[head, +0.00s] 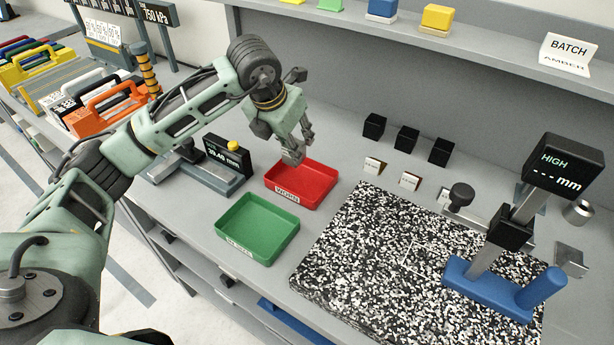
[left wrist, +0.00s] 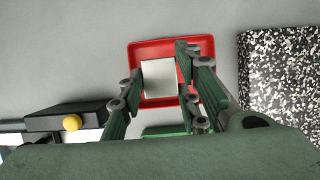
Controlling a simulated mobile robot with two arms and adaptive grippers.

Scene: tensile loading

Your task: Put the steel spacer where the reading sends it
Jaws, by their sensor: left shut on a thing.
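My left gripper (head: 293,150) is above the red tray (head: 318,203), whose label reads WORN. In the left wrist view its fingers (left wrist: 168,98) are shut on a pale, flat-faced block, the steel spacer (left wrist: 158,78), with the red tray behind it. In the head view the fingers largely hide the spacer. A green tray (head: 290,222) stands in front of the red one; its label is hard to read. The small gauge display (head: 228,155) behind the trays appears to read 39.40 mm. The height gauge display (head: 563,172) shows HIGH and dashes in mm. My right gripper is not in view.
A speckled granite plate (head: 370,255) lies right of the trays, with the blue-based gauge stand (head: 535,290) on it. Several black blocks (head: 407,138) and small cards stand behind the plate. A BATCH AMBER sign (head: 567,53) sits on the upper shelf. Orange-handled cases (head: 105,110) are at left.

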